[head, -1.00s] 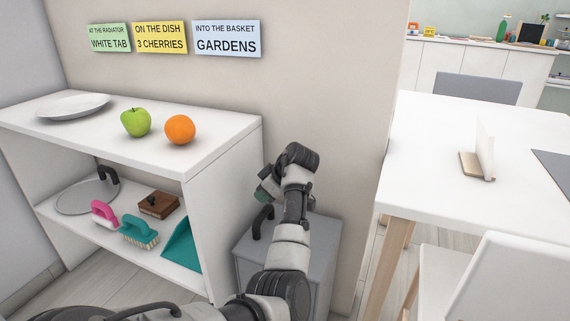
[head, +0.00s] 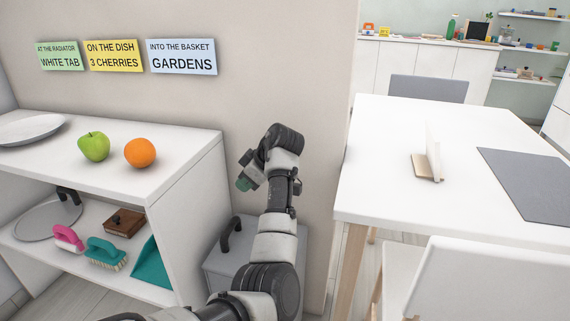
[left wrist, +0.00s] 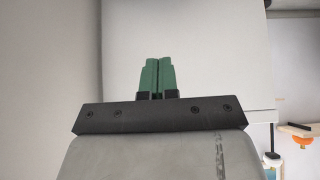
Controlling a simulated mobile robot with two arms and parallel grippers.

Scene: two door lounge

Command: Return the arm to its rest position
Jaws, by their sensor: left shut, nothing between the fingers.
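My left arm reaches up from the bottom of the head view and bends at the wrist in front of the beige wall. My left gripper (head: 243,184) has green fingertips and hangs beside the right end of the white shelf unit, above a grey cabinet. In the left wrist view the two green fingers (left wrist: 158,76) lie close together, shut with nothing between them. They point toward a plain pale surface. My right gripper is in neither view.
The white shelf unit (head: 190,165) holds a plate (head: 30,129), a green apple (head: 94,146) and an orange (head: 140,153) on top, with brushes below. The grey cabinet (head: 222,262) has a dark handle. A white table (head: 380,150) and chair (head: 460,275) stand at the right.

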